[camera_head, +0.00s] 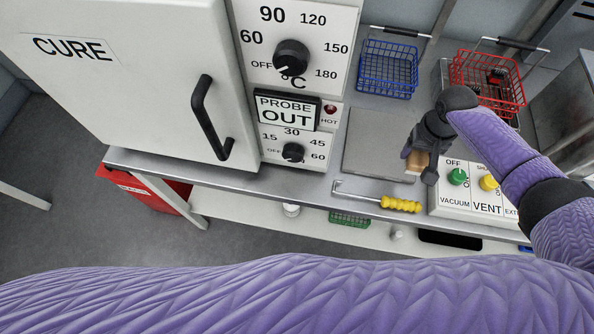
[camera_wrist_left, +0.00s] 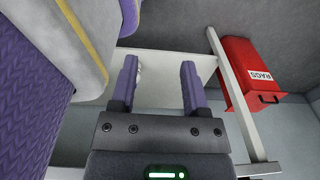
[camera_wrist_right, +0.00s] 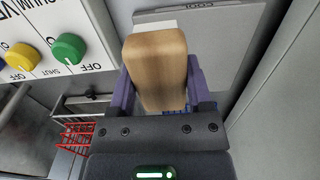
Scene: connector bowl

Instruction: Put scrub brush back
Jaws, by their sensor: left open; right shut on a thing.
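The scrub brush (camera_wrist_right: 155,65) has a wooden block body and a pale strip at its far edge. My right gripper (camera_wrist_right: 160,95) is shut on it, one finger on each side, in the right wrist view. In the head view the brush (camera_head: 417,162) shows as a small tan block at my right gripper (camera_head: 419,165), over the right part of the grey plate on the bench. Whether it touches the plate I cannot tell. My left gripper (camera_wrist_left: 156,85) is open and empty in the left wrist view, with a white shelf and floor beyond it.
The grey plate (camera_head: 370,145) lies on the bench beside the oven. A blue basket (camera_head: 387,72) and a red basket (camera_head: 480,75) with dark items stand behind. A yellow-handled tool (camera_head: 400,204) lies at the front edge. A switch box (camera_head: 460,200) stands at right.

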